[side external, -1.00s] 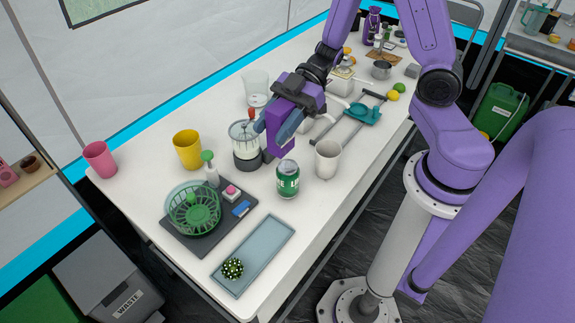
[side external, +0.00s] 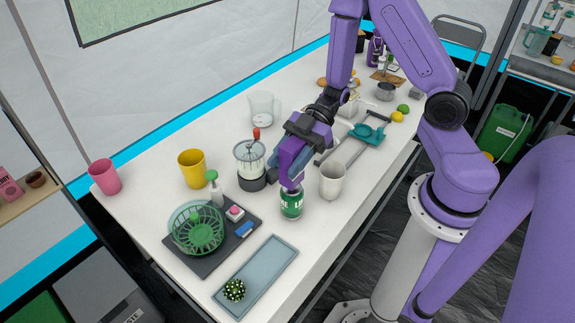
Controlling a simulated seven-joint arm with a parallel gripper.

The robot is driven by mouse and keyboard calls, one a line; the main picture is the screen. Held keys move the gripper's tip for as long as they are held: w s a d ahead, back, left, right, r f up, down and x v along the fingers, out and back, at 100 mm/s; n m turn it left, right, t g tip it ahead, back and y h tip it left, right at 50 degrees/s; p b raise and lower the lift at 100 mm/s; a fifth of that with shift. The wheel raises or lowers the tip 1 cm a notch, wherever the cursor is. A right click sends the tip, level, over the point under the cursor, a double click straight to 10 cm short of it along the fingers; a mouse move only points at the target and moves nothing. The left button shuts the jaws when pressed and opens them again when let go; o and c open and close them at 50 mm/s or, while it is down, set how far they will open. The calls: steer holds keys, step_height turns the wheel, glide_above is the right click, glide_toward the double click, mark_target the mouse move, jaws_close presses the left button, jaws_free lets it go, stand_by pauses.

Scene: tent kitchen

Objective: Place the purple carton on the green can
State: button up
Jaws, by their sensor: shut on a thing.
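The purple carton (side external: 290,168) is held upright in my gripper (side external: 299,157), which is shut on it. The green can (side external: 291,204) stands upright on the table, with pale lettering on its side. The carton's lower end is at the can's top in the side external view and hides most of the can's top. I cannot tell whether the carton touches the can or hangs just above it. The gripper fingers hide part of the carton.
A white cup (side external: 332,182) stands close right of the can. A blender-like jar (side external: 250,160) with a red knob stands to its left. A dark mat (side external: 186,258) with a green basket (side external: 197,230) and a blue-grey tray (side external: 262,270) lie in front. Free table shows around the tray.

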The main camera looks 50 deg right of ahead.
steer(key=shift+f, duration=0.85)
steer(key=shift+f, duration=0.1)
steer(key=o, duration=1.2)
steer(key=shift+d+r, duration=0.1)
steer(key=shift+r, duration=0.1)
steer(key=v, duration=1.1)
steer(key=shift+d+r, duration=0.15)
steer(key=shift+d, duration=0.2)
